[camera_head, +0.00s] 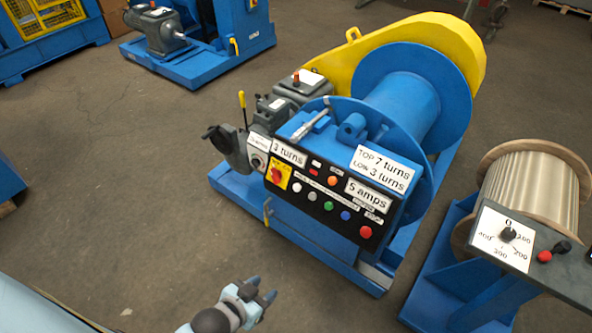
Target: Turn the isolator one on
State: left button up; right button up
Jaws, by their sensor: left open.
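A red rotary switch on a yellow plate (277,174), which looks like the isolator, is at the upper left of the black control panel (312,206). The panel is on the front of a blue winch machine. The knob is too small for me to tell which way it points. My left gripper (263,289) is at the bottom of the view, in front of and below the panel. Its fingers are apart and empty, and it touches nothing. My right gripper is out of view.
Several coloured buttons and lamps, including a red button (366,232), are close to the switch. A yellow-topped lever (242,102) and grey gearbox stand left of the panel. A dial stand (508,241) with a cable reel is at right.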

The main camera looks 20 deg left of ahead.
aim_at(276, 175)
jog(key=i+j+z, duration=0.2)
jog(key=j, duration=0.35)
jog(key=j+z, duration=0.2)
jog(key=j, duration=0.3)
jog(key=j+z, duration=0.15)
jog(key=j, duration=0.95)
jog(key=j+z, duration=0.1)
jog(key=j, duration=2.6)
